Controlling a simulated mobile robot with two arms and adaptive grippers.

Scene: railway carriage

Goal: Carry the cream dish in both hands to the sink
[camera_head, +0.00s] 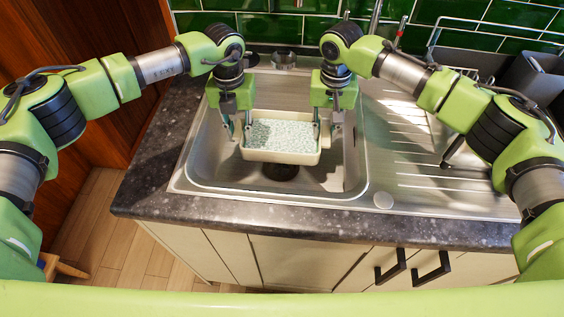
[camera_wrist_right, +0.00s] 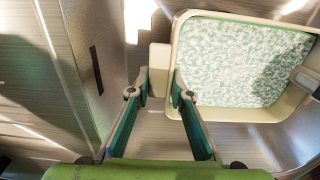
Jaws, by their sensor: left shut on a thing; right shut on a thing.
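The cream dish (camera_head: 282,157) is a rectangular tray with a green-and-white speckled inside. It is over the sink basin (camera_head: 215,165), within its outline. I cannot tell whether it touches the bottom. My left gripper (camera_head: 238,130) is shut on the dish's left end. My right gripper (camera_head: 326,130) is shut on its right end. In the right wrist view the dish (camera_wrist_right: 260,112) appears at the upper right, and the right fingers (camera_wrist_right: 160,82) are on either side of its small cream end handle. The left grip is partly hidden in the head view.
The ribbed steel drainer (camera_head: 405,170) lies right of the basin. A tap (camera_head: 375,18) stands behind it. A dark speckled worktop (camera_head: 150,175) borders the sink, with a wooden wall at left.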

